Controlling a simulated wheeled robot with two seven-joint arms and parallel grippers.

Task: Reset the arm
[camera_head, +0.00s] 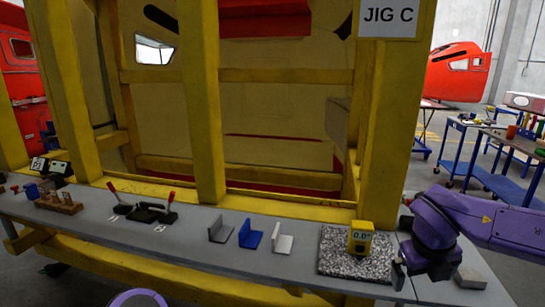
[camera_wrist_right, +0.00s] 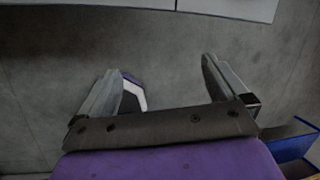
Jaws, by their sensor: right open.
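My right arm is purple and comes in from the right in the head view. Its gripper (camera_head: 418,272) is over the right end of the grey bench (camera_head: 190,225), just right of the speckled slab. In the right wrist view the two fingers of this gripper (camera_wrist_right: 165,82) stand wide apart with nothing between them, over a plain grey surface. My left gripper is not in view.
A yellow gauge (camera_head: 361,238) stands on the speckled slab (camera_head: 340,264), close to my right gripper. A light block (camera_head: 470,278) lies right of it. Grey, blue (camera_head: 250,234) and white angle pieces stand mid-bench. The yellow jig frame (camera_head: 207,110) rises behind.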

